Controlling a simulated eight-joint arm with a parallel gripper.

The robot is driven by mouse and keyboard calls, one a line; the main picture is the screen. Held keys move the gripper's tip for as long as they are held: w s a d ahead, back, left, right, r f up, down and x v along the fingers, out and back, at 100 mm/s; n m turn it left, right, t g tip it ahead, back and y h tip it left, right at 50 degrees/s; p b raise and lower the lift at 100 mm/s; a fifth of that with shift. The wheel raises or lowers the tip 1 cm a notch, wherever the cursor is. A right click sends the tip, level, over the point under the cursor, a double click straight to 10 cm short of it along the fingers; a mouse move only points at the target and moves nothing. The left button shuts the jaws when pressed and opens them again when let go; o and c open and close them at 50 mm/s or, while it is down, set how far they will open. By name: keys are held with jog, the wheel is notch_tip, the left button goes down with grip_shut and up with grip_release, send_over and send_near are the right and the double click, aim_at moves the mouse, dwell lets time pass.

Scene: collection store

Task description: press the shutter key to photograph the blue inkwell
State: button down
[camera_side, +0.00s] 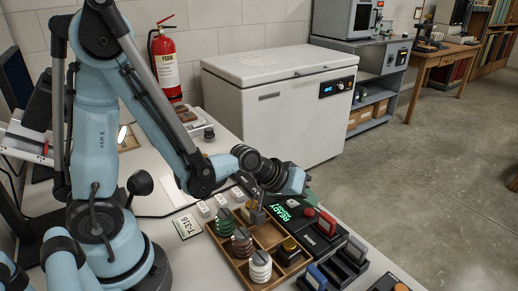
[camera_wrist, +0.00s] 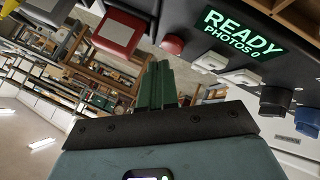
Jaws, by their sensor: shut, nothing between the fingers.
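The dark control box (camera_side: 290,208) beside the wooden tray has a lit green display reading READY; in the wrist view the display (camera_wrist: 240,35) reads READY PHOTOS 0. A round red button (camera_wrist: 172,45) sits beside it and also shows in the side view (camera_side: 309,212). Pale keys (camera_wrist: 210,62) are near it; I cannot tell which is the shutter key. A blue rounded thing (camera_wrist: 308,120) shows at the right of the wrist view; I cannot tell whether it is the inkwell. My gripper (camera_side: 257,213) is shut and empty, above the tray's far end; its fingers (camera_wrist: 160,88) also show in the wrist view.
The wooden tray (camera_side: 229,263) holds several ribbed pieces, including a white one (camera_side: 260,267), and a dark one with a gold top (camera_side: 289,251). A red-topped block (camera_side: 327,223) and blue-topped block (camera_side: 317,276) stand right of it. A T-316 card (camera_side: 186,226) lies left.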

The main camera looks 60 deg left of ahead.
aim_at(305, 212)
jog(key=shift+f, duration=0.35)
dwell(0.4)
jog(key=shift+r, duration=0.45)
jog(key=shift+r, duration=2.5)
jog(key=s+a+r+m+g+y, duration=0.1)
jog(key=s+a+r+m, duration=0.3)
jog(key=s, duration=0.6)
jog(key=shift+s+a+m+g+y, duration=0.2)
jog(key=shift+a+m+g+y, duration=0.2)
jog(key=shift+a+m+y, duration=0.45)
jog(key=shift+a+r, duration=0.1)
jog(key=shift+r, duration=0.05)
